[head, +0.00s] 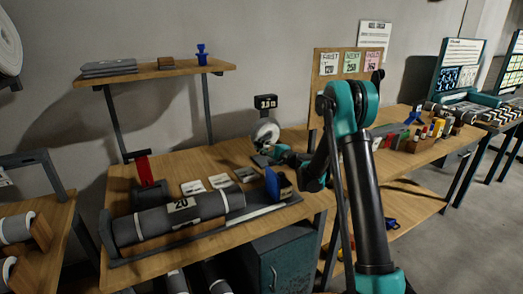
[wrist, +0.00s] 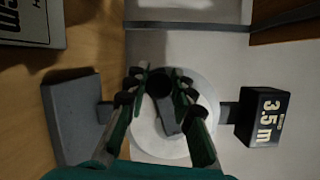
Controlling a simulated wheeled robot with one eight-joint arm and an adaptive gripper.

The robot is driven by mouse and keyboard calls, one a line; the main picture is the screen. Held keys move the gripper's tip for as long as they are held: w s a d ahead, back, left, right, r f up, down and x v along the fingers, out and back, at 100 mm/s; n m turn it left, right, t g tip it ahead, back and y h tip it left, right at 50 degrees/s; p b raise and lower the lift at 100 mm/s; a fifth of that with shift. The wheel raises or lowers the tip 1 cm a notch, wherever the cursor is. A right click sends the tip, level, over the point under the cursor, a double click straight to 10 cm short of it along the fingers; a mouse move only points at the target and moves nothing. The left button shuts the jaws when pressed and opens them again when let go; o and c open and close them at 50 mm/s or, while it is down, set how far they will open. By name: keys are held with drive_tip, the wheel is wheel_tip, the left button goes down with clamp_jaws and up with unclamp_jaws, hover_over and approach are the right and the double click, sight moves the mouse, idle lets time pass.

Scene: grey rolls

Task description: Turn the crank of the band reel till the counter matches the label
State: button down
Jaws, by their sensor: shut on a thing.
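The band reel (head: 264,130) stands at the back of the wooden workbench, a pale disc on a grey foot (wrist: 72,115). It also shows in the wrist view as a white disc (wrist: 146,142). A grey crank arm (wrist: 168,120) crosses the disc and ends in a dark round knob (wrist: 159,82). My gripper (wrist: 159,78) is shut on the crank knob, a finger on each side. The black counter (wrist: 262,117) reads "3.5 m"; in the head view the counter (head: 265,101) is too small to read surely. Which label is meant is unclear.
A large grey roll (head: 180,218) marked "20" lies in a cradle at the bench front. Small cards (head: 193,187) lie behind it. A blue-bladed slider (head: 273,184) stands at its right. A shelf (head: 155,72) hangs behind. A grey plate (wrist: 32,22) with partly cut-off lettering lies near the reel.

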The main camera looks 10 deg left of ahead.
sight(262, 134)
drive_tip(key=r+m, duration=0.1)
drive_tip(key=m, duration=0.2)
drive_tip(key=shift+r+t, duration=0.3)
drive_tip(key=shift+r, duration=0.05)
wheel_tip(262, 134, up, 2)
drive_tip(key=m+t, duration=0.1)
drive_tip(key=m, duration=0.3)
drive_tip(key=shift+y, duration=0.4)
drive_tip(key=m, duration=0.1)
drive_tip(key=r+m+t, duration=0.2)
drive_tip(key=shift+w+d+m, duration=0.25)
drive_tip(key=shift+d+m, duration=0.15)
drive_tip(key=shift+w+d+r+m+t+h, duration=0.2)
drive_tip(key=shift+d+r+m+t, duration=0.1)
drive_tip(key=shift+m, duration=0.55)
drive_tip(key=shift+w+d+r+m+t+h, duration=0.15)
drive_tip(key=shift+r+m+t+h, duration=0.1)
drive_tip(key=shift+m, duration=0.6)
drive_tip(key=c, duration=1.3)
unclamp_jaws()
